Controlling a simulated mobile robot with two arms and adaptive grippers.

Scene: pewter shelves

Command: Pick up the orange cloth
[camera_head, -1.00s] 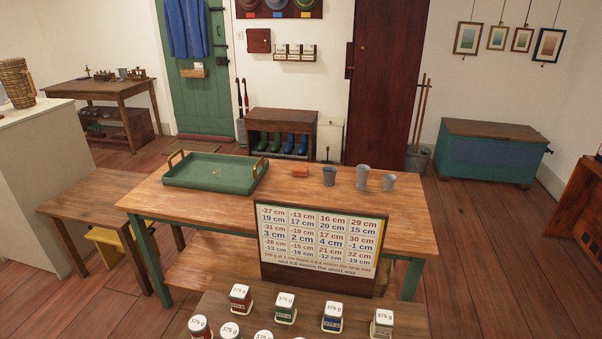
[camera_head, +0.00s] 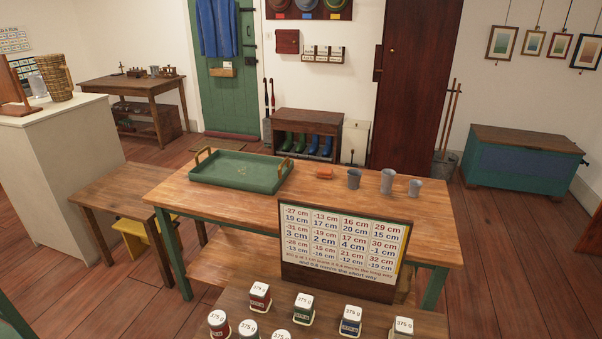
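A small orange cloth (camera_head: 325,173) lies, folded or bunched, on the wooden table (camera_head: 232,211) in the head view. It is between the green tray (camera_head: 240,187) on its left and the grey cups on its right, apart from both. Neither of my grippers shows in this view.
Grey cups (camera_head: 354,179) stand right of the cloth. A number board (camera_head: 338,288) and several labelled tins (camera_head: 260,296) stand on a nearer surface, in front of the table. A smaller wooden table (camera_head: 113,187) is at left. Open floor lies to the right (camera_head: 510,250).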

